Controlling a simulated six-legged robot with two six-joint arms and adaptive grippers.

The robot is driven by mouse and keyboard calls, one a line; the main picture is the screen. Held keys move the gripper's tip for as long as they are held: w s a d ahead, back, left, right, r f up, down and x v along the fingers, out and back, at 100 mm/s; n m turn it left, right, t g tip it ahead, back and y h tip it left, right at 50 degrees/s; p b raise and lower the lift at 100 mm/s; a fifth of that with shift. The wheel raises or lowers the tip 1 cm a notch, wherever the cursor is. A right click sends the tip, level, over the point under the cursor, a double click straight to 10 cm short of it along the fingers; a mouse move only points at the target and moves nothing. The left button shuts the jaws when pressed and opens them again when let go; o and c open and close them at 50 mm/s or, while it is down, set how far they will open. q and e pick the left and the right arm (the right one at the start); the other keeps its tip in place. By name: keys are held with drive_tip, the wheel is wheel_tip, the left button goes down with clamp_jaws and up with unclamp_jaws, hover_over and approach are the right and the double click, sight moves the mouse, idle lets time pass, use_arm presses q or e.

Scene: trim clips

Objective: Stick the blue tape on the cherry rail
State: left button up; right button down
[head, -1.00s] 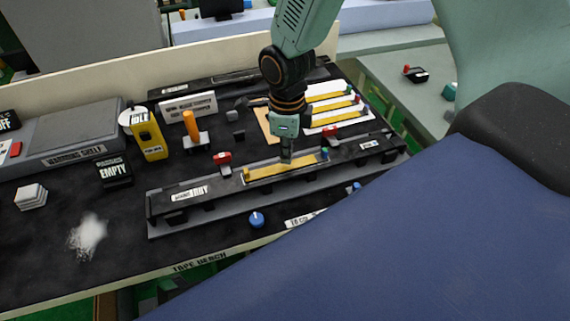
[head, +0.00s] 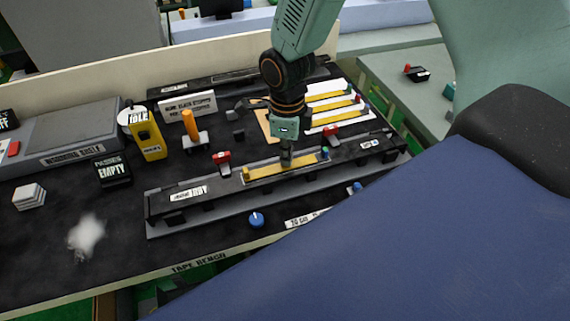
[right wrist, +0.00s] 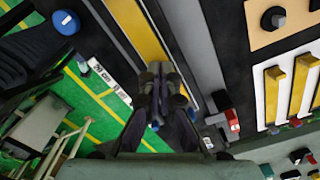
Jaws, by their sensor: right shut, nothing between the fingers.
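A long dark rail (head: 205,190) lies along the front of the bench; its label is too blurred to read surely. A yellow tape strip with a blue end (head: 268,172) lies lengthwise along the rail's middle; the yellow strip also shows in the right wrist view (right wrist: 142,32). My right gripper (head: 286,162) is shut and empty, pointing down with its tips at the strip, right of the strip's middle. Contact cannot be told for sure. In the right wrist view the shut fingers (right wrist: 161,88) hide part of the strip. My left gripper is not in view.
More yellow strips (head: 335,117) lie on white backings behind. A blue knob (head: 256,219) is in front. A yellow holder (head: 150,138) and an orange-handled tool (head: 191,128) stand back left.

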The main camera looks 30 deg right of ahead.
drive_tip(key=shift+s, duration=0.1)
drive_tip(key=shift+f, duration=0.3)
drive_tip(key=shift+f, duration=0.1)
idle(0.3)
drive_tip(key=shift+f, duration=0.1)
drive_tip(key=shift+r, duration=0.2)
idle(0.3)
wheel_tip(320, 180, up, 7)
drive_tip(key=p, duration=0.6)
drive_tip(key=shift+f, duration=0.1)
drive_tip(key=shift+f, duration=0.1)
idle(0.4)
